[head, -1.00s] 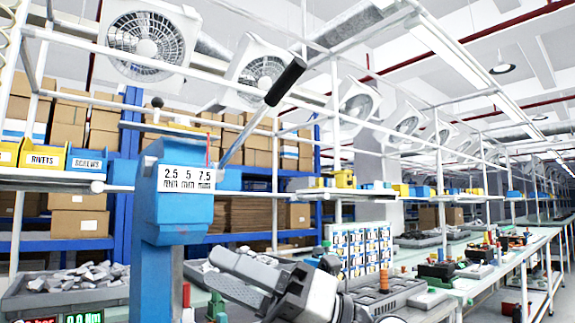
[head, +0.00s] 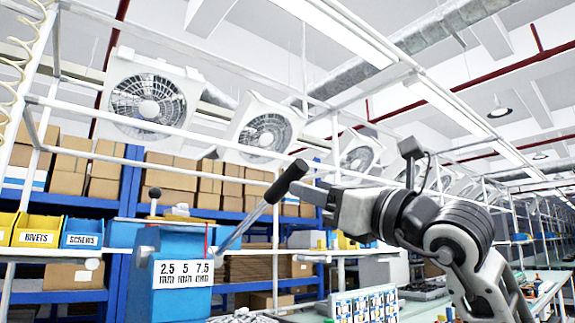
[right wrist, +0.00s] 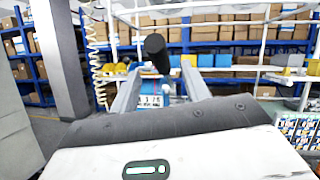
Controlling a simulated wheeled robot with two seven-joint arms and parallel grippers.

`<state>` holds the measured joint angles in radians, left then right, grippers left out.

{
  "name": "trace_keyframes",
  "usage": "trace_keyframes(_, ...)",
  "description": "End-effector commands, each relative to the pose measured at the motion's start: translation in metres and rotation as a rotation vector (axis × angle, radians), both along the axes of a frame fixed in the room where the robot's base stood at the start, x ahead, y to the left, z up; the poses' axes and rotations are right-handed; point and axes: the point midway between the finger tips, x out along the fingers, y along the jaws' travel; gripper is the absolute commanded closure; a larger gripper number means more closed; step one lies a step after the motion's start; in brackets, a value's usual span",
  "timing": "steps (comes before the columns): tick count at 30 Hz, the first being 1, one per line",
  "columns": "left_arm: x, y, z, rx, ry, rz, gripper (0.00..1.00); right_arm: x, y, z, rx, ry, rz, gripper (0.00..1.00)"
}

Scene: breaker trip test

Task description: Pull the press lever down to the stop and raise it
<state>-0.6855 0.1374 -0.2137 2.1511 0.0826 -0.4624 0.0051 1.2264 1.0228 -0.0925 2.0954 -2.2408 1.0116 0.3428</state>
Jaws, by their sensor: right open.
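The blue press (head: 175,262) stands at the left of the head view, with a white 2.5, 5, 7.5 mm label on its front. Its grey lever (head: 240,226) slants up to the right and ends in a black handle (head: 285,182). My right gripper (head: 303,190) is at the handle's right side, level with it. In the right wrist view the handle's end (right wrist: 155,50) shows between the two open fingers (right wrist: 160,78). I cannot tell whether the fingers touch it. My left gripper is not in view.
Yellow and blue bins labelled RIVETS (head: 36,230) and SCREWS (head: 82,232) sit on a rail at the left. White frame bars cross above and behind the press. Shelves with cardboard boxes (head: 70,170) stand behind. The air above the lever looks clear.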

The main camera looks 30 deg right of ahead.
Motion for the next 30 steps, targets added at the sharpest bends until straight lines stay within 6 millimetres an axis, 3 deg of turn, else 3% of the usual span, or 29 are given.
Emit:
trace_keyframes(1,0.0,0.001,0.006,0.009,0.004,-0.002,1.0,0.01,0.003,0.01,0.003,0.0,0.004,0.53)
trace_keyframes(9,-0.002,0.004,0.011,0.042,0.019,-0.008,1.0,0.051,0.013,0.024,0.001,0.0,0.003,0.53)
trace_keyframes(15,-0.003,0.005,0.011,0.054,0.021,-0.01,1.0,0.063,0.016,0.027,-0.001,-0.001,0.002,0.53)
trace_keyframes(23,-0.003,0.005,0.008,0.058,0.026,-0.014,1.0,0.064,0.016,0.026,0.0,-0.001,0.001,0.53)
trace_keyframes(28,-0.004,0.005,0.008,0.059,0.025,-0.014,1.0,0.064,0.016,0.026,0.0,-0.001,0.001,0.95)
trace_keyframes(30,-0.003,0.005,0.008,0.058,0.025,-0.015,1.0,0.064,0.016,0.026,-0.001,-0.001,0.002,1.0)
